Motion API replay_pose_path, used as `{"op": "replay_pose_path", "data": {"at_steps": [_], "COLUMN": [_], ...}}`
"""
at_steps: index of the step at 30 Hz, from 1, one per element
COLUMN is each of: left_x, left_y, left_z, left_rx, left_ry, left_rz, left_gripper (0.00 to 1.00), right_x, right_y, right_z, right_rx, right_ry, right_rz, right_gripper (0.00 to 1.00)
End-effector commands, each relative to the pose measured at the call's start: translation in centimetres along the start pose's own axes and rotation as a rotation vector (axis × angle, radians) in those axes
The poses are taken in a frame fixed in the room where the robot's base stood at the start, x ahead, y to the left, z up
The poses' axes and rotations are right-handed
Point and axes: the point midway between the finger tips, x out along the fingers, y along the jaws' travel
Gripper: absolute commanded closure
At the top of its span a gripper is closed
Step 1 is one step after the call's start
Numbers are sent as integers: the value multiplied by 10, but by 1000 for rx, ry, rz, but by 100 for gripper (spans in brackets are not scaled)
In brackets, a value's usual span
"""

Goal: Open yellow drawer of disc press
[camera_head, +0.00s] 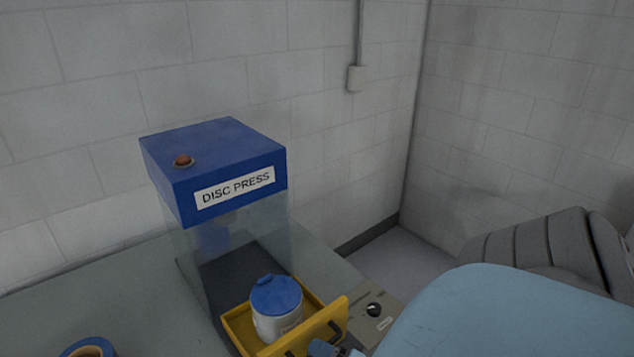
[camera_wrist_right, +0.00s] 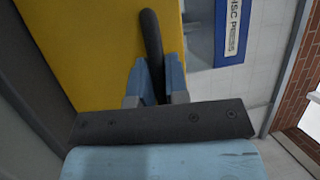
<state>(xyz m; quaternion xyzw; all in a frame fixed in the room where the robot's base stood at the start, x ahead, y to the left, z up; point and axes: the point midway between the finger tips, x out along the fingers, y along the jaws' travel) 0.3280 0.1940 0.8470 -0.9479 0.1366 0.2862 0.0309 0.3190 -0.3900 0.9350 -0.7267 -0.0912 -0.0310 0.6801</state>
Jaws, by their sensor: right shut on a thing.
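The disc press (camera_head: 225,165) has a blue top with a label, clear walls and a dark base. Its yellow drawer (camera_head: 238,330) sticks out of the front, and its yellow front panel fills much of the right wrist view (camera_wrist_right: 90,45). A white jar with a blue lid (camera_head: 277,308) stands upright in the drawer. My right gripper (camera_head: 324,347) is at the drawer front. In the right wrist view its blue fingers (camera_wrist_right: 155,82) are shut on the black drawer handle (camera_wrist_right: 151,40). My left gripper is not in view.
A grey control box with a black knob (camera_head: 374,310) sits right of the drawer, close to my right arm. A blue ring-shaped thing (camera_head: 88,349) is at the bottom left edge. The grey table (camera_head: 110,295) left of the press is mostly clear. Brick walls stand behind.

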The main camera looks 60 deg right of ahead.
Motion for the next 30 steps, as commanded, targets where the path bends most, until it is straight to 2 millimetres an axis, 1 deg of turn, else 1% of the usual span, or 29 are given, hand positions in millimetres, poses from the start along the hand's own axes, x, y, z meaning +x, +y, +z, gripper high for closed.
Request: {"op": "replay_pose_path", "data": {"at_steps": [1, 2, 3, 4, 12, 16, 20, 27, 30], "left_x": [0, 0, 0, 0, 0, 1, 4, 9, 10], "left_y": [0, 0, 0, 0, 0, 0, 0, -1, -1], "left_z": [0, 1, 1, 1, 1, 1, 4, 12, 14], "left_rx": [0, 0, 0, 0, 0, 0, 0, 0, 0], "left_ry": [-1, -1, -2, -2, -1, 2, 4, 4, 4], "left_rz": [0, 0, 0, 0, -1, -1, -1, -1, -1], "left_gripper": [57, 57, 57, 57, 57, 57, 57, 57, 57], "right_x": [0, 0, 0, 0, 0, -9, -32, -88, -107], "right_y": [0, 0, 0, 0, 0, 1, 3, 2, 2], "right_z": [-1, -1, -1, -1, 0, 0, 0, 0, 0], "right_rx": [-1, -1, -1, -1, 0, 0, 0, 0, 0], "right_ry": [0, 0, 0, 0, 0, 0, 0, -1, -1], "right_rz": [-1, -1, -1, -1, 0, 2, 6, 5, 4], "right_gripper": [83, 76, 67, 61, 61, 61, 61, 61, 61]}}
